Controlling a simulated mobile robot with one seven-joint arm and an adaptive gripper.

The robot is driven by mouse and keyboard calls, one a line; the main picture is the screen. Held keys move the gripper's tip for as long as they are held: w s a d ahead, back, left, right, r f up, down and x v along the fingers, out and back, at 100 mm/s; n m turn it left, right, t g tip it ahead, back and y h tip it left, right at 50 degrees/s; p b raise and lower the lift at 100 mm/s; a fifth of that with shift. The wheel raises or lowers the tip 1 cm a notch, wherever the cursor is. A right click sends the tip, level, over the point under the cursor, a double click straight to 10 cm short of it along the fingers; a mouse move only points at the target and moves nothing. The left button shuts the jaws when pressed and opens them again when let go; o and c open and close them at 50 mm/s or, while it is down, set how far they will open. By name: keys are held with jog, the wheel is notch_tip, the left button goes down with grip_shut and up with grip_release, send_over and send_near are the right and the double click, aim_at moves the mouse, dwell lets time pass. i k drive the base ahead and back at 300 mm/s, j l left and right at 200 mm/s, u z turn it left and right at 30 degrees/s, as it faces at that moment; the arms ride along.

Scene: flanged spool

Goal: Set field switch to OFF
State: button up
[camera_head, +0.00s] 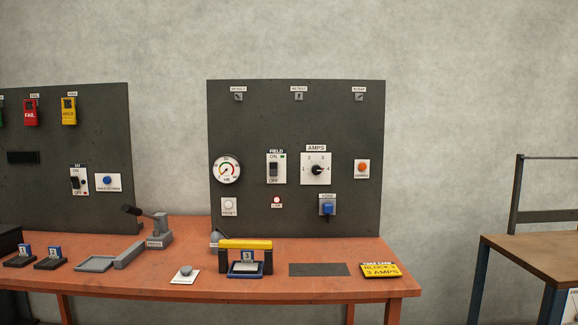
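The field switch (273,172) is a dark rocker on a white plate, labelled FIELD above, with ON at its top and OFF at its bottom. It is mounted on the dark upright panel (235,125) at the back of the orange table. A small green mark shows at the plate's upper right corner. The rocker is too small to tell for sure which way it is set. My gripper is not in view, and nothing covers the switch.
Close around the switch are a round gauge (227,169), the AMPS dial (317,169), an orange button (362,169) and a blue ZONE switch (327,207). A yellow-topped stand (245,244) is on the orange table (330,292) below. A brown bench (540,250) stands at right.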

aim_at(273, 165)
jog(key=i+j+z, duration=0.25)
jog(key=i, duration=0.25)
jog(key=i+j+z, duration=0.3)
jog(key=i, duration=0.15)
